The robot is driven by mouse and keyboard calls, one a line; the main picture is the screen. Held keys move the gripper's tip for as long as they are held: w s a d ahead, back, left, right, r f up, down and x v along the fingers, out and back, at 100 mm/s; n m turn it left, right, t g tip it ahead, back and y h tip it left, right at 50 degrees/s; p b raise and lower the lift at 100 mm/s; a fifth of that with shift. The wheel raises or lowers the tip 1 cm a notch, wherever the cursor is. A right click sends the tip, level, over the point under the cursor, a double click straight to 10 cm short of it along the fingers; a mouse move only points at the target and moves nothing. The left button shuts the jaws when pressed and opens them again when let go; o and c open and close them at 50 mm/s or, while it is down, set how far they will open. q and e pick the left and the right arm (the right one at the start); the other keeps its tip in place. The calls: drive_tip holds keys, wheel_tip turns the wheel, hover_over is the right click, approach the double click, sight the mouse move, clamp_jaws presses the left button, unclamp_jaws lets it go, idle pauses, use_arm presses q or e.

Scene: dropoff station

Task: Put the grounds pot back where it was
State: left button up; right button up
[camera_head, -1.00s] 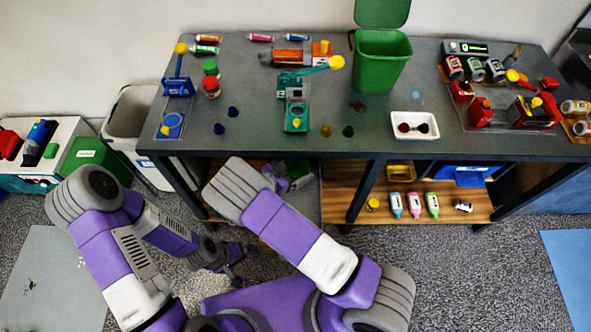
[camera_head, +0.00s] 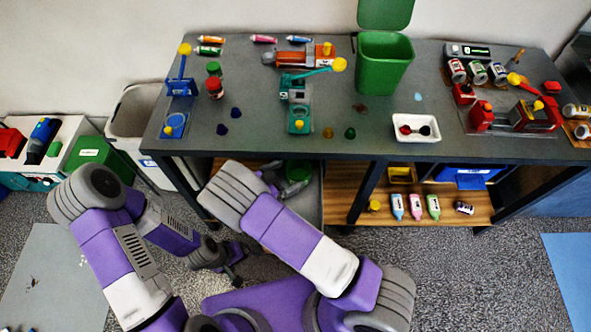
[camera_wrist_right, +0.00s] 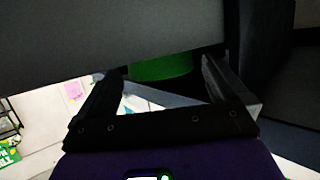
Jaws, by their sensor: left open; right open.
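A green round pot (camera_head: 298,172), which I take to be the grounds pot, stands in the grey area under the left part of the table. The tabletop edge hides part of it. My right gripper (camera_head: 276,178) is open and empty just left of the pot, under the table edge, partly hidden by my own arm. In the right wrist view the green pot (camera_wrist_right: 160,66) shows beyond and between the spread fingers, with a gap to it; a dark panel covers its upper part. My left gripper (camera_head: 238,266) is open and empty low over the floor, in front of the table.
The dark table (camera_head: 260,145) overhangs my right gripper, and its legs stand near. A wooden shelf (camera_head: 345,210) to the right holds several bottles (camera_head: 415,207). A green bin (camera_head: 383,65) and coloured machines stand on top. A grey bin (camera_head: 130,125) stands left.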

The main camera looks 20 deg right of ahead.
drive_tip(key=v, duration=0.7)
drive_tip(key=shift+p, duration=0.3)
drive_tip(key=shift+a+r, duration=0.1)
